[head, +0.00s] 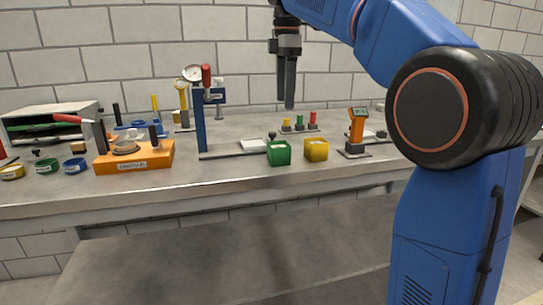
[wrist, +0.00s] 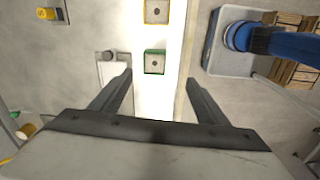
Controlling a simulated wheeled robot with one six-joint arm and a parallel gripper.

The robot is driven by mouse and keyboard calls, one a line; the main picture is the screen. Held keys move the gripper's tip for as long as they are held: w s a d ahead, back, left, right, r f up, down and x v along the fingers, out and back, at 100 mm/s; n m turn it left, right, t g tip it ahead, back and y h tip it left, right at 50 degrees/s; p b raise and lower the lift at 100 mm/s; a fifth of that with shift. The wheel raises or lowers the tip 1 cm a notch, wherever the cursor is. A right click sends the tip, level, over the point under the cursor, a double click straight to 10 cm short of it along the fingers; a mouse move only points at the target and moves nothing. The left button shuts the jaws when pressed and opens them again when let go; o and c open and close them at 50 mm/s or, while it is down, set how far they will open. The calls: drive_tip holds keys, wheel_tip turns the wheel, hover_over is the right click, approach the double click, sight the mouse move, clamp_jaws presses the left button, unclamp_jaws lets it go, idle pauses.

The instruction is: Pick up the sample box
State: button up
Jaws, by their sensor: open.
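Two small boxes stand side by side near the bench's front edge: a green box (head: 278,153) and, to its right, a yellow box (head: 316,150). I cannot tell for sure which is the sample box. In the wrist view both show from above, with pale tops and a dark spot in the middle: the green box (wrist: 154,62) nearer the fingers, the yellow box (wrist: 155,11) at the top edge. My gripper (head: 288,106) points down above the bench, open and empty. In the wrist view the green box lies just beyond the gap between my fingertips (wrist: 157,82).
An orange device (head: 357,130) stands right of the yellow box. Coloured weights (head: 300,124) sit behind.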

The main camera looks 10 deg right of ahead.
sight(279, 149)
drive_tip(key=shift+n, duration=0.5)
drive_tip(key=f, duration=0.5)
drive_tip(key=w+f, duration=0.1)
drive_tip(key=f, duration=0.5)
drive_tip(key=a+f, duration=0.1)
drive_tip(key=f, duration=0.4)
drive_tip(key=shift+w+f, duration=0.3)
drive_tip(key=c, duration=1.3)
